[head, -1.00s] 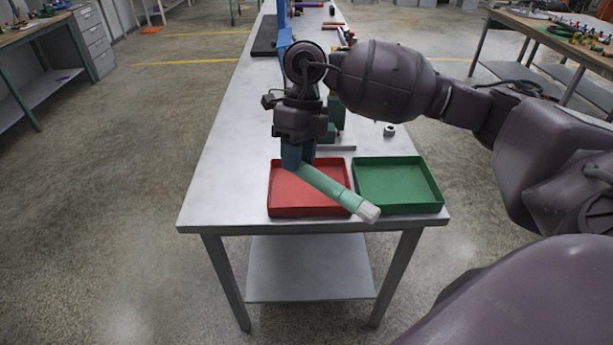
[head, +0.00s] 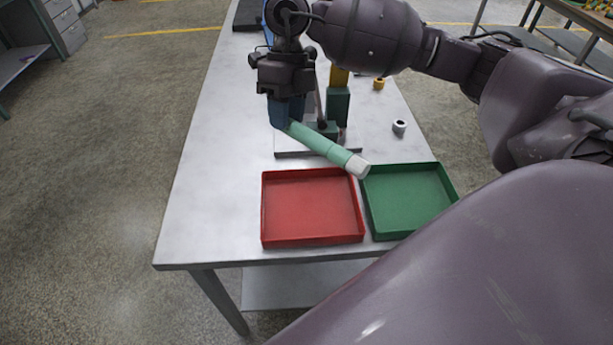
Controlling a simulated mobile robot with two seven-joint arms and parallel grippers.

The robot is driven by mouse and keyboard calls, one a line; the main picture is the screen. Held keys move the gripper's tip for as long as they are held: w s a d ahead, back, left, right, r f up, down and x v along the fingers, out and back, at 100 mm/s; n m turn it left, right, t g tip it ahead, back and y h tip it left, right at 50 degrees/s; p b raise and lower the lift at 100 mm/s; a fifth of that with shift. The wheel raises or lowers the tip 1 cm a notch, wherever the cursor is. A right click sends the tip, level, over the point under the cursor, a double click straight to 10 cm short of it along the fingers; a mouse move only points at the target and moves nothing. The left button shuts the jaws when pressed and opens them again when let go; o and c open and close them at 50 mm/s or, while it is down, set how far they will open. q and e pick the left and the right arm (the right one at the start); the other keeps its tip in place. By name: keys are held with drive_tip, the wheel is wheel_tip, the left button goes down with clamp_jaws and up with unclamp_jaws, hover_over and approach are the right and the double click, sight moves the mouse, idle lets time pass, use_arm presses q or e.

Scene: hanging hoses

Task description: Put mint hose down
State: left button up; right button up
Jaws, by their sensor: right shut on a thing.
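The mint hose (head: 322,147) is a light green tube with a whitish end at its lower right. My right gripper (head: 288,118) points down and is shut on the hose's upper left end. The hose slants down to the right, its pale end near the adjoining rims of the red tray (head: 313,242) and the green tray (head: 449,186). I cannot tell how high it is above the table. Both trays look empty. My left gripper is not in view.
The trays sit at the near end of a grey metal table (head: 205,185). Behind the hose stands a green fixture (head: 338,106) on a grey base plate. A small white ring (head: 399,126) and a yellow ring (head: 379,84) lie to its right. The table's left side is clear.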

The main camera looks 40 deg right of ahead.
drive_tip(key=shift+w+d, duration=0.1)
drive_tip(key=shift+w, duration=0.15)
drive_tip(key=shift+w+f, duration=0.1)
drive_tip(key=shift+f, duration=0.05)
drive_tip(key=b, duration=0.1)
hover_over(290, 198)
drive_tip(key=w+d, duration=0.1)
wheel_tip(290, 198, down, 13)
drive_tip(key=shift+w+f, duration=0.1)
drive_tip(key=shift+f, duration=0.4)
wheel_tip(290, 198, down, 6)
drive_tip(key=shift+r+b, duration=0.15)
drive_tip(key=shift+b, duration=0.45)
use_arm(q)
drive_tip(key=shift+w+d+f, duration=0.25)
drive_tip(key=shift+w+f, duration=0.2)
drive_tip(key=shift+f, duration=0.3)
